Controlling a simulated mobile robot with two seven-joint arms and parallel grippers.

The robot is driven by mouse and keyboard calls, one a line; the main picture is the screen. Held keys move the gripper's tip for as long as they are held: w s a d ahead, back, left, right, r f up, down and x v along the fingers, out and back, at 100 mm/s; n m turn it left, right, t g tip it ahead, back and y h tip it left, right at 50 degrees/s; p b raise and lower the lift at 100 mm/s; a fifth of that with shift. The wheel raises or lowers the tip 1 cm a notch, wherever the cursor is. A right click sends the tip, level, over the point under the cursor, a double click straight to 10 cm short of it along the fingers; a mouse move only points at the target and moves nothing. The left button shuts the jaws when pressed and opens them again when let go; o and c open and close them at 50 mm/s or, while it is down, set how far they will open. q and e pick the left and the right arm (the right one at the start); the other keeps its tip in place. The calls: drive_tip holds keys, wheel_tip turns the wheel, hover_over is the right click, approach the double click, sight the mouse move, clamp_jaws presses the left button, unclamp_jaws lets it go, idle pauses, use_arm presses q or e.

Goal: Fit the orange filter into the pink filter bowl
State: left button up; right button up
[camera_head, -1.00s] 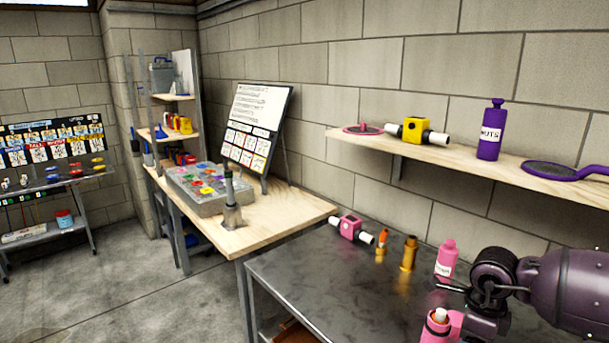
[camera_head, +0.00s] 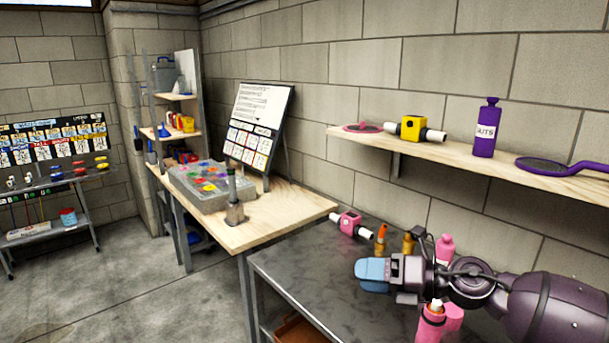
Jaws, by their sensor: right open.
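A small upright orange piece (camera_head: 381,233), which looks like the orange filter, stands on the dark metal table (camera_head: 300,268) beside the pink housing (camera_head: 350,225) with white pipe ends. A pink cup-like container (camera_head: 431,324), possibly the pink filter bowl, shows at the bottom edge with an orange and white piece at its top; it is partly hidden by my right arm. My right gripper (camera_head: 373,274) reaches in from the right above the table, its pale blue fingers pointing left and empty. It is in front of the orange piece in the picture, apart from it. My left gripper is out of view.
A brass cylinder (camera_head: 408,243) and a pink bottle (camera_head: 445,247) stand behind my right arm, partly hidden. The wall shelf (camera_head: 470,168) above holds a yellow housing (camera_head: 416,129) and a purple bottle (camera_head: 486,128). The table's left front part is clear.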

drive_tip(key=s+d+f+m+t+h, duration=0.1)
drive_tip(key=d+f+m+t+h, duration=0.5)
drive_tip(key=m, duration=0.8)
drive_tip(key=s+d+f+m+t+h, duration=0.25)
drive_tip(key=f+m+t+h, duration=0.2)
drive_tip(key=f+m, duration=0.65)
drive_tip(key=s+d+f+m+g+h, duration=0.2)
drive_tip(key=s+f+m, duration=0.4)
drive_tip(key=s, duration=0.4)
drive_tip(key=s+d+f+m+g+h, duration=0.2)
drive_tip(key=s+d+f+m, duration=0.3)
drive_tip(key=s+f, duration=0.4)
drive_tip(key=shift+s+d+m+h, duration=0.2)
drive_tip(key=shift+s+m+h, duration=0.25)
drive_tip(key=shift+s+m, duration=0.3)
